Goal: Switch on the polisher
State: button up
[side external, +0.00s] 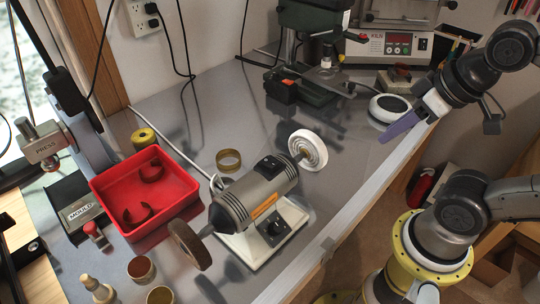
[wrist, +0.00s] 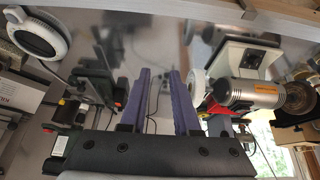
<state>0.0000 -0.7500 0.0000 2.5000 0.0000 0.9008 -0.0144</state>
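The polisher (side external: 262,192) is a grey motor on a white base on the bench, with a white buffing wheel (side external: 308,150) at one end and a brown wheel (side external: 190,246) at the other. A black dial (side external: 274,227) is on the front of its base, and a small dark part sits on top of the motor. In the wrist view the polisher (wrist: 240,93) is at the right. My gripper (side external: 388,136) is above the bench's front edge, right of the polisher and apart from it. In the wrist view its purple fingers (wrist: 160,73) are spread with nothing between them.
A white round device (side external: 390,107) lies near my gripper. A kiln controller (side external: 390,45) and a green drill press (side external: 312,20) stand behind. A red tray (side external: 150,225) with dark curved pieces and a brass ring (side external: 228,160) are left of the polisher. The bench right of the buffing wheel is clear.

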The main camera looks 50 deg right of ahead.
jog(key=shift+s+f+n, duration=0.15)
jog(key=shift+s+n, duration=0.15)
jog(key=shift+c, duration=1.2)
jog(key=shift+s+r+n+g, duration=0.2)
jog(key=shift+r+n+g, duration=0.1)
jog(key=shift+n, duration=0.1)
grip_shut()
jog(key=w+a+r+n+g, duration=0.2)
jog(key=w+a+r+n, duration=0.15)
jog(key=r+n, duration=0.35)
jog(key=w+a+r+n+g, duration=0.2)
jog(key=w+a+r+n, duration=0.15)
jog(key=r, duration=0.45)
jog(key=w+a+n+g, duration=0.1)
jog(key=w+a+n, duration=0.2)
jog(key=a, duration=0.3)
jog(key=w+a+f+n+g, duration=0.1)
jog(key=w+a+n, duration=0.2)
jog(key=a, duration=0.3)
jog(key=shift+w+a, duration=0.25)
jog(key=shift+w, duration=0.6)
